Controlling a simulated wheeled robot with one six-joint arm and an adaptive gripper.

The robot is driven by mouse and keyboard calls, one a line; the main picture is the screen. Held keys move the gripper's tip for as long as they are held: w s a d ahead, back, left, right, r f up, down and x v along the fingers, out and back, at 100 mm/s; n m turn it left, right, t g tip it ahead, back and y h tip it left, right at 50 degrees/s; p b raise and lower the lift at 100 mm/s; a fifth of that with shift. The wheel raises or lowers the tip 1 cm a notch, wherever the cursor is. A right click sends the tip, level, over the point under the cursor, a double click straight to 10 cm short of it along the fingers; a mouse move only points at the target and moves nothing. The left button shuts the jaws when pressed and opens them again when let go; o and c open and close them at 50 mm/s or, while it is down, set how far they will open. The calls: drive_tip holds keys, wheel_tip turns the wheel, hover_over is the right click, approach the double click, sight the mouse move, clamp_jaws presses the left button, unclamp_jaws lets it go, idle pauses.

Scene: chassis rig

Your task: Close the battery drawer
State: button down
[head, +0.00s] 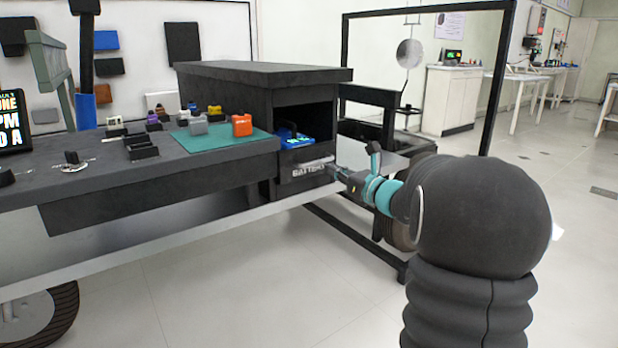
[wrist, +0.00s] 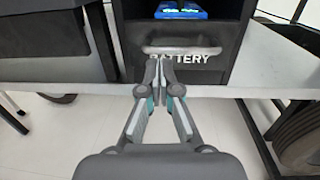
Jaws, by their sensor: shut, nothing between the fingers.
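The battery drawer (head: 308,172) is a dark front with a pale bar handle and the word BATTERY, low in a dark cabinet (head: 262,78). In the wrist view the drawer front (wrist: 205,70) fills the top middle, with its handle (wrist: 190,50) across it. A blue battery (head: 294,139) sits in the opening above the drawer front; it also shows in the wrist view (wrist: 181,11). My gripper (head: 338,172) is shut and empty, its fingertips at the drawer front just below the handle. In the wrist view the fingertips (wrist: 159,66) overlap the lettering; I cannot tell whether they touch.
A dark bench top (head: 60,185) with a green mat (head: 215,142), an orange container (head: 242,125) and small parts extends left of the cabinet. A pale rail (head: 200,228) runs below the drawer. A black frame and a wheel stand to the right. Floor in front is clear.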

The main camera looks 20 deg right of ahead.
drive_tip(key=s+a+f, duration=0.1)
drive_tip(key=s+a, duration=0.1)
drive_tip(key=a, duration=0.1)
drive_tip(key=m+h, duration=0.1)
approach(292, 168)
drive_tip(key=x, duration=0.7)
drive_tip(key=shift+w+f, duration=0.15)
drive_tip(key=shift+f, duration=0.1)
drive_tip(key=shift+b+x, duration=0.35)
drive_tip(key=shift+x, duration=0.55)
drive_tip(key=shift+d+r, duration=0.1)
drive_tip(key=shift+r, duration=0.1)
